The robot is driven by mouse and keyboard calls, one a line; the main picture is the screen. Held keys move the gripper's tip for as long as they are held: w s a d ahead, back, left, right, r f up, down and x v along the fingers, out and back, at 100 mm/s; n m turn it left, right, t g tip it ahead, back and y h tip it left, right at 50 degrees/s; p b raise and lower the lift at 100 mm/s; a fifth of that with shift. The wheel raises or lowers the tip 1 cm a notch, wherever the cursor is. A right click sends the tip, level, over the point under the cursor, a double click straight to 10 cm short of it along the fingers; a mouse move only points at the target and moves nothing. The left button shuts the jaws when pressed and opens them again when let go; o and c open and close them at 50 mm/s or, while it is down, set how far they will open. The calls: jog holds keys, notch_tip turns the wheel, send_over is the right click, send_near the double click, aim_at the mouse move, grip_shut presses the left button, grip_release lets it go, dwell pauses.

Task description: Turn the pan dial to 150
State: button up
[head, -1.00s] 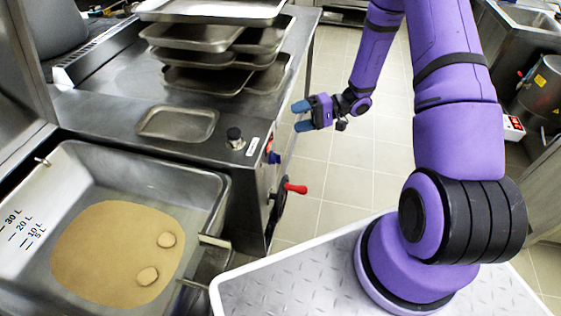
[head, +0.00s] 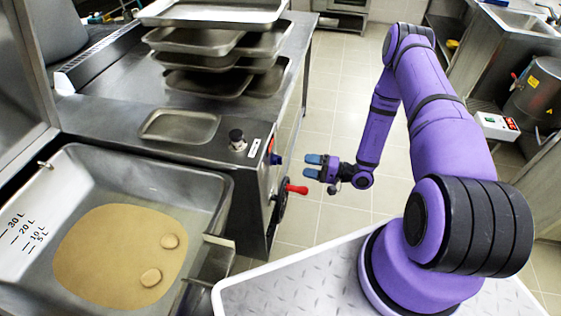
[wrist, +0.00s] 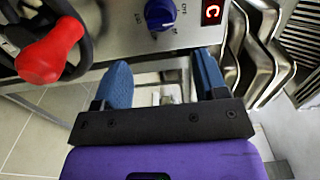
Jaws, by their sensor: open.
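A blue dial (wrist: 160,14) with markings around it sits on the steel front panel in the wrist view, beside a red digital display (wrist: 212,11). In the head view the blue dial (head: 276,158) shows at the side of the appliance. The pan (head: 205,190) holds a tan liquid and two pale round pieces. My gripper (head: 316,165) is open and empty, in front of the panel with its fingers pointing at it. In the wrist view its blue fingertips (wrist: 163,70) stand apart, below the dial and not touching it. The dial's exact setting is too small to read.
A red-knobbed handwheel (wrist: 50,52) sticks out left of the dial in the wrist view; its red handle (head: 297,189) is just below my gripper in the head view. Stacked trays (head: 215,40) stand on the counter. The tiled floor (head: 335,110) behind my gripper is clear.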

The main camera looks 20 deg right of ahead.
aim_at(280, 164)
jog(key=x, duration=1)
jog(key=shift+w+a, duration=0.25)
jog(key=shift+a, duration=0.05)
jog(key=c, duration=0.9)
